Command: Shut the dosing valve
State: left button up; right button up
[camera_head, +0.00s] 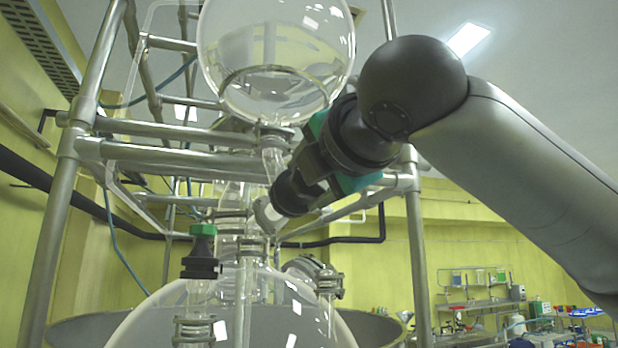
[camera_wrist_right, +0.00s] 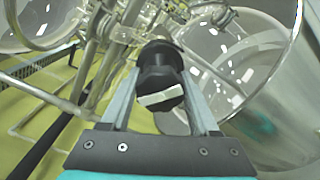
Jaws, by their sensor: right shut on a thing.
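The dosing valve's black knob (camera_head: 291,194) sits on the glass neck below the round upper flask (camera_head: 277,60) in the head view. A pale collar (camera_head: 268,216) joins it to the neck. My right gripper (camera_head: 303,182) reaches in from the right and is shut on the knob. In the right wrist view, the black knob (camera_wrist_right: 161,68) with a pale bar across its near end lies between the two fingers of the right gripper (camera_wrist_right: 160,82). I cannot tell the valve's inner position. My left gripper is not in view.
A large glass vessel (camera_head: 235,318) stands below, with a green-capped fitting (camera_head: 202,245) at its left. Metal frame poles (camera_head: 62,215) and crossbars surround the glassware. A bench with lab items (camera_head: 480,300) is far off at the right.

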jog(key=m, duration=0.6)
jog(key=shift+b, duration=0.3)
jog(key=m, duration=0.3)
jog(key=shift+f, duration=0.1)
jog(key=shift+m+b, duration=0.7)
jog(key=shift+m, duration=1.6)
jog(key=o, duration=1.4)
jog(key=shift+s, duration=0.1)
jog(key=b+v, duration=0.2)
jog(key=v, duration=1.3)
jog(key=shift+b, duration=0.35)
